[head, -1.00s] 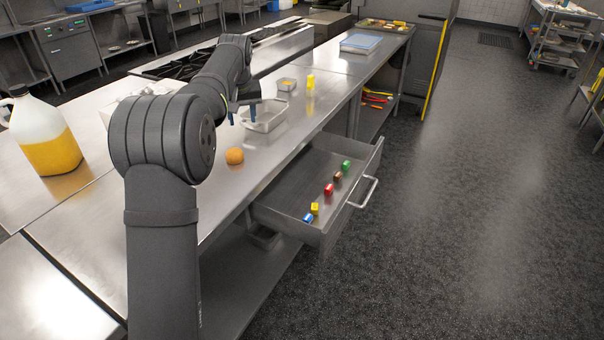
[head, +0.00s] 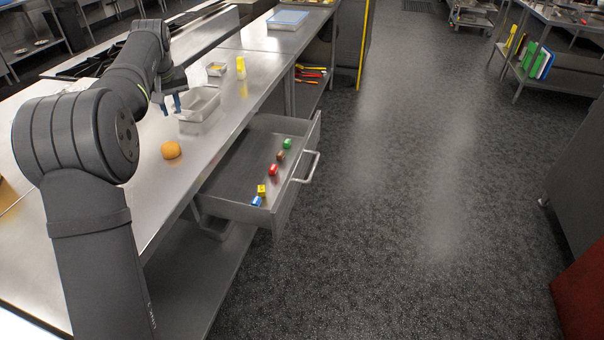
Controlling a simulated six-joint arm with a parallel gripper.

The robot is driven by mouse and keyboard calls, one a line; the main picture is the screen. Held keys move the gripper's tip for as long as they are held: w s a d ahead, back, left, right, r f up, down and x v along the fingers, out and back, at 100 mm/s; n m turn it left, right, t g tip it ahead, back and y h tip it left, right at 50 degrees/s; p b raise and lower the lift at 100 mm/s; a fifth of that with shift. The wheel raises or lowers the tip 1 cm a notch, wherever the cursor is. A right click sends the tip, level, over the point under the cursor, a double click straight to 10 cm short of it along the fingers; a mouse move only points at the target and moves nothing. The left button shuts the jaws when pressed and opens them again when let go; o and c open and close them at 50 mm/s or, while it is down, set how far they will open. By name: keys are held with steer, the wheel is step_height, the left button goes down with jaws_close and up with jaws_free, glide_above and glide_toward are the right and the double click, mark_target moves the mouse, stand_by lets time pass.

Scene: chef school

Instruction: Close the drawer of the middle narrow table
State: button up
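The drawer (head: 249,207) of the narrow steel table (head: 150,205) is pulled out toward the floor side, with a bar handle (head: 309,168) on its front. Several small coloured blocks lie inside it, among them a green one (head: 287,143), a red one (head: 274,169) and a blue one (head: 256,201). My gripper (head: 172,104) is above the table top, left of and behind the drawer, near a metal tray. Its two bluish fingertips show with a gap between them, and nothing is seen held. It is apart from the drawer and handle.
On the table top are an orange round item (head: 171,150), a shallow metal tray (head: 199,106), a small container (head: 216,69) and a yellow bottle (head: 241,67). A blue-topped tray (head: 287,19) lies farther back. The dark floor (head: 400,180) beside the drawer is clear.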

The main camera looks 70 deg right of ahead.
step_height(320, 180, up, 5)
steer(key=shift+f, duration=0.2)
jaws_close()
steer(key=s+m+t+h, duration=0.5)
steer(key=s+m, duration=0.4)
steer(key=s, duration=1.4)
steer(key=s+m+t+h, duration=0.5)
steer(key=s+m, duration=0.4)
steer(key=s, duration=1.3)
glide_toward(295, 188)
steer(key=d, duration=0.4)
steer(key=shift+w+f, duration=0.1)
steer(key=shift+w, duration=2)
